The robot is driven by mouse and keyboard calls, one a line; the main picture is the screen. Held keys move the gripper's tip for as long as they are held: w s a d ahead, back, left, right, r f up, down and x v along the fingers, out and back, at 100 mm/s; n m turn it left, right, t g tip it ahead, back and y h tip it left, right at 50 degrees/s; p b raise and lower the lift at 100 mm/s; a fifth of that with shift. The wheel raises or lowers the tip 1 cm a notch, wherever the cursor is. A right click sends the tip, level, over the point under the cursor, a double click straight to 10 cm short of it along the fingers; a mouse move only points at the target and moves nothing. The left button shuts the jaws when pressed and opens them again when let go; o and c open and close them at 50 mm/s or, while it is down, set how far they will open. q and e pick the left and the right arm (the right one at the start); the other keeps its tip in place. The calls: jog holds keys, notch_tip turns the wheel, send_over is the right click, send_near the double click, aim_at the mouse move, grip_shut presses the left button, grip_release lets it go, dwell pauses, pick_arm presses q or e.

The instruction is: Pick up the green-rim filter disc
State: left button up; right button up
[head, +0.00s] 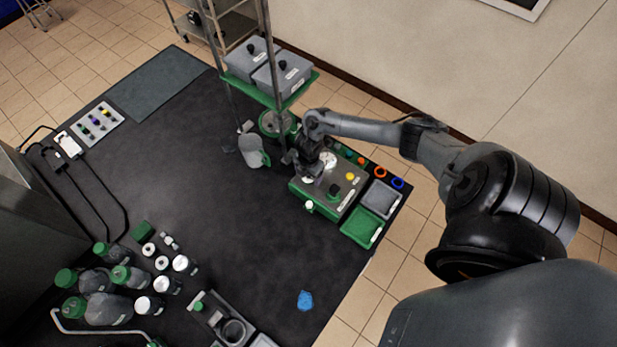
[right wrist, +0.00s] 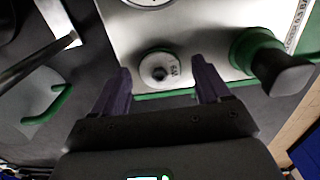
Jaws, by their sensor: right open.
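In the right wrist view a small white disc (right wrist: 160,70) with a dark centre and a printed mark sits near the green-trimmed edge of a pale panel. I cannot tell clearly whether its rim is green. My right gripper (right wrist: 162,72) is open, its two dark fingers on either side of the disc in the picture; no contact shows. In the head view my right gripper (head: 308,166) is over the back left part of the green-based panel (head: 320,201) and hides what is under it. My left gripper is not in view.
A green knob with a black top (right wrist: 270,65) stands right of the disc. A clear jug (head: 251,152) with a green handle is left of the panel. A pole and shelf with grey boxes (head: 283,74) rise close behind. Grey and green trays (head: 362,228) lie right.

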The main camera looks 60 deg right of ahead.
aim_at(308, 176)
jog(key=shift+f, duration=0.1)
jog(key=c, duration=1)
jog(key=shift+r, duration=0.2)
jog(key=shift+r, duration=0.5)
notch_tip(308, 176, up, 2)
jog(key=shift+r, duration=0.25)
jog(key=s+d+r+p, duration=0.1)
jog(key=s+r, duration=0.2)
jog(key=s+d+r+p, duration=0.1)
jog(key=s+r, duration=0.2)
jog(key=s, duration=0.1)
jog(key=s+d+r+p, duration=0.1)
jog(key=s+r+p, duration=0.1)
jog(key=s+r, duration=0.2)
jog(key=shift+d+r, duration=0.1)
jog(key=shift+d, duration=0.2)
